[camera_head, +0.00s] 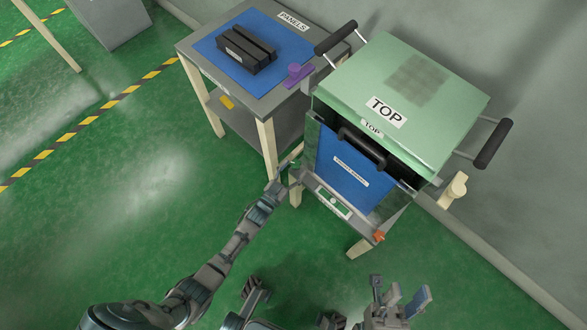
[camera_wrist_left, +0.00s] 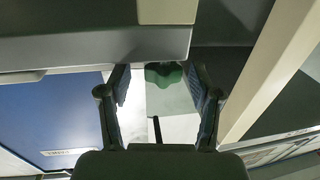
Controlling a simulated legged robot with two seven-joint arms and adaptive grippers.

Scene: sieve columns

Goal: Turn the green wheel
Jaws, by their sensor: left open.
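A green lobed part, which looks like the green wheel (camera_wrist_left: 164,74), shows in the left wrist view just beyond and between my fingertips, its upper side cut off by a grey edge. I cannot make out the wheel in the head view. My left gripper (camera_head: 290,164) is at the left front side of the green-topped machine (camera_head: 437,68). It is open, with its two fingers apart in the left wrist view (camera_wrist_left: 158,88) and nothing clearly between them. Contact with the wheel cannot be told. My right gripper (camera_head: 400,301) is low in front of the machine, its fingers spread and empty.
A table (camera_head: 196,48) with a blue mat, black panels (camera_head: 246,50) and a purple part (camera_head: 298,74) stands left of the machine. The machine has a blue front panel (camera_head: 343,171), black handles (camera_head: 493,144) and an orange knob (camera_head: 379,236). The green floor at left is clear.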

